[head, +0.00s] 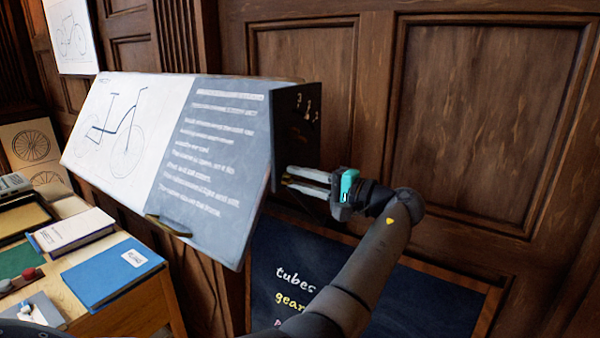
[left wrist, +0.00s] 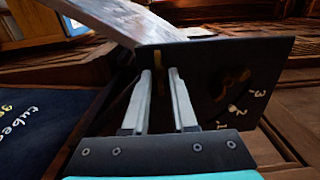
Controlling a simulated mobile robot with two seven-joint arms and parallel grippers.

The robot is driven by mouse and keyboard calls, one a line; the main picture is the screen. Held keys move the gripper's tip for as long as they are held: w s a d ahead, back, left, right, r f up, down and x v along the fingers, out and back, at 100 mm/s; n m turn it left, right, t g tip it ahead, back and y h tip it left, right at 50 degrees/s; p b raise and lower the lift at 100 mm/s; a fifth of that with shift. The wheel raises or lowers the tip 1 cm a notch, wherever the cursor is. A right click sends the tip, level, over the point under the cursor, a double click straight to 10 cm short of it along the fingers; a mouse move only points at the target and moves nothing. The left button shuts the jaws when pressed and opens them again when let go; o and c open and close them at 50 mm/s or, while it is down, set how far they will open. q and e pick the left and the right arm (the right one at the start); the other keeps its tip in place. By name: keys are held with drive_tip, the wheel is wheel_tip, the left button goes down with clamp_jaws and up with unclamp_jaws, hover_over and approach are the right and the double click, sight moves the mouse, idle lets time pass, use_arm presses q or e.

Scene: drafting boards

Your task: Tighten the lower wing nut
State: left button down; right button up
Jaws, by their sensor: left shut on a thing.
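The drafting board (head: 222,150) stands tilted, with a dark side plate (head: 300,140) at its right edge; the plate also shows in the left wrist view (left wrist: 205,100). My left gripper (head: 287,178) reaches the lower part of this plate from the right. In the left wrist view its two fingers (left wrist: 160,72) stand either side of a small brass piece, the lower wing nut (left wrist: 157,58), and are shut on it. The nut is mostly hidden, so its angle cannot be told. A darker brass fitting (left wrist: 236,82) sits beside the numerals 3, 2, 1. My right gripper is not in view.
Wood panelling (head: 480,110) stands close behind the board. A dark chalkboard (head: 410,295) with lettering is below my left arm. A desk (head: 150,309) at lower left holds a blue folder (head: 110,272), a white book (head: 72,230) and small items.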

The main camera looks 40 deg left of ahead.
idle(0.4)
use_arm(q)
drive_tip(key=c, duration=0.7)
unclamp_jaws()
drive_tip(key=shift+d, duration=0.1)
drive_tip(key=shift+w+d+b, duration=0.25)
drive_tip(key=shift+d+b, duration=0.45)
drive_tip(key=shift+d, duration=1.8)
drive_tip(key=shift+w+d+b, duration=0.3)
drive_tip(key=shift+d+b, duration=0.45)
drive_tip(key=shift+d, duration=1.75)
drive_tip(key=shift+w+d+b, duration=0.25)
drive_tip(key=shift+d+b, duration=0.45)
drive_tip(key=shift+d, duration=1.8)
